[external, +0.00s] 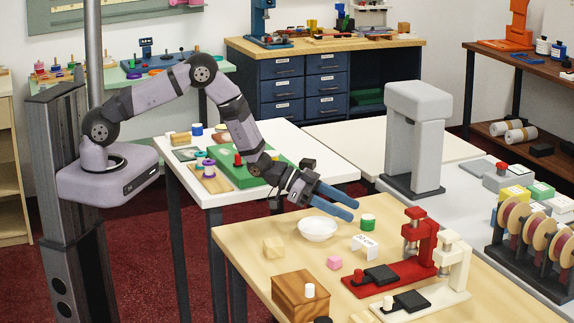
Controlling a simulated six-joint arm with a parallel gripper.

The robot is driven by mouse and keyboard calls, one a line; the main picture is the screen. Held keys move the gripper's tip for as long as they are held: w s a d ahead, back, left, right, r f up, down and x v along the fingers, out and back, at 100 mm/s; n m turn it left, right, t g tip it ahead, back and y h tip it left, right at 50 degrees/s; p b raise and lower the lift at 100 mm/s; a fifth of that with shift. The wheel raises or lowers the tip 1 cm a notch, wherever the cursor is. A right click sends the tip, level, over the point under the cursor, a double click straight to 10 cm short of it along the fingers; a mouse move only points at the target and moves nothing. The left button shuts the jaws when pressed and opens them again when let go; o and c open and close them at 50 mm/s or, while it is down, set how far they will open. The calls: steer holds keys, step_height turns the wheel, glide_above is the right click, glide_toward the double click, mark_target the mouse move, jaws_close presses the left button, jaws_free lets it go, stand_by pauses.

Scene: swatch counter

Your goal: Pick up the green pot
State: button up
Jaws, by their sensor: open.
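The green pot (367,223) is a small upright cylinder with a pale top, standing on the light wooden table (235,234) right of the white bowl. My gripper (355,210) reaches in from the left with two blue fingers apart. The fingers point right, with their tips just left of and a little above the pot in the picture. Nothing shows between them. The exact gap in depth between tips and pot cannot be told from this one view.
A white bowl (317,229) sits just below my fingers. A folded card (365,244) stands in front of the pot.

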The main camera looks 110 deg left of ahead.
mark_target(366, 219)
steer(key=shift+p+x, duration=0.95)
steer(key=shift+x, duration=1.65)
steer(key=shift+s+f, duration=0.1)
steer(key=c, duration=1.2)
